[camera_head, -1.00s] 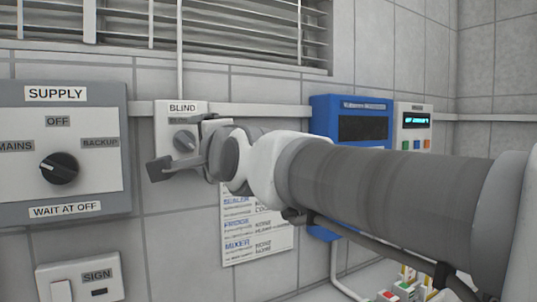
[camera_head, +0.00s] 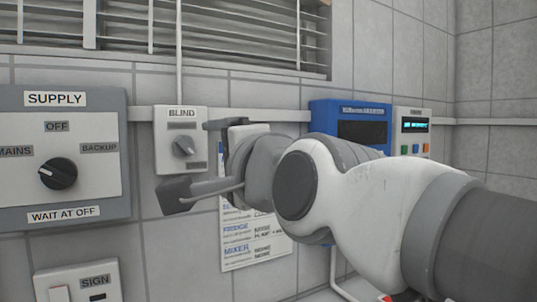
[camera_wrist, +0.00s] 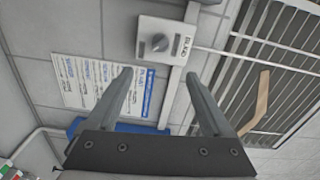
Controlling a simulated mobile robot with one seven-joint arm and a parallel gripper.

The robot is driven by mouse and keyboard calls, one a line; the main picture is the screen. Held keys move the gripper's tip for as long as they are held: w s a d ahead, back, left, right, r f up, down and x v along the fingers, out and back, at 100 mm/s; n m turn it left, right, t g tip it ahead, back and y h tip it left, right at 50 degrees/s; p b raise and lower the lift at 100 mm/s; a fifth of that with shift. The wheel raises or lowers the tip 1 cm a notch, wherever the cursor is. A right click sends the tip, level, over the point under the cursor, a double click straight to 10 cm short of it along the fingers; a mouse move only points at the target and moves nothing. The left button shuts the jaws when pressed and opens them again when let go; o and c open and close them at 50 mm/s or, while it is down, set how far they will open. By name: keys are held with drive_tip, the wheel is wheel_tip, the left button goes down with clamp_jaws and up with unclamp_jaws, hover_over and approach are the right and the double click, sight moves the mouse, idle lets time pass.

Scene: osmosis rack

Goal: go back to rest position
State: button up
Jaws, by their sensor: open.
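My gripper (camera_head: 192,160) is open and empty. In the head view it is in front of the tiled wall, just right of and below the BLIND switch box (camera_head: 181,128), apart from its knob (camera_head: 183,146). In the wrist view the two fingers of my gripper (camera_wrist: 160,95) are spread wide, with bare wall and a printed sheet beyond them. The BLIND box (camera_wrist: 163,40) shows above the fingertips in that view, its knob clear of both fingers.
The SUPPLY panel (camera_head: 97,150) with its black knob is at left, a SIGN switch (camera_head: 78,279) below it. A blue device (camera_head: 349,110) and a small white keypad unit (camera_head: 411,118) are at right. A printed sheet (camera_head: 250,250) hangs behind my arm. Blinds (camera_head: 230,40) are above.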

drive_tip(key=shift+d+f, duration=0.1)
drive_tip(key=s+d+f+n+g+h, duration=0.1)
drive_tip(key=d+f+n+g+h, duration=0.15)
drive_tip(key=d+f, duration=0.5)
drive_tip(key=s+d+f+n+g+h, duration=0.1)
drive_tip(key=d+f+n+g+h, duration=0.25)
drive_tip(key=f, duration=0.65)
drive_tip(key=s+d+f+n+g+h+p, duration=0.2)
drive_tip(key=s+d+f+n+g+h, duration=0.25)
drive_tip(key=s+d+f, duration=0.7)
wheel_tip(320, 180, up, 13)
drive_tip(key=w+p, duration=0.1)
drive_tip(key=p, duration=1.3)
drive_tip(key=shift+w+a+t+y, duration=0.15)
drive_tip(key=shift+w+t+y, duration=0.1)
drive_tip(key=shift+t+y, duration=0.2)
drive_tip(key=shift+f, duration=0.1)
drive_tip(key=c, duration=0.6)
drive_tip(key=shift+o, duration=0.2)
drive_tip(key=shift+a+n, duration=0.2)
drive_tip(key=shift+n, duration=0.05)
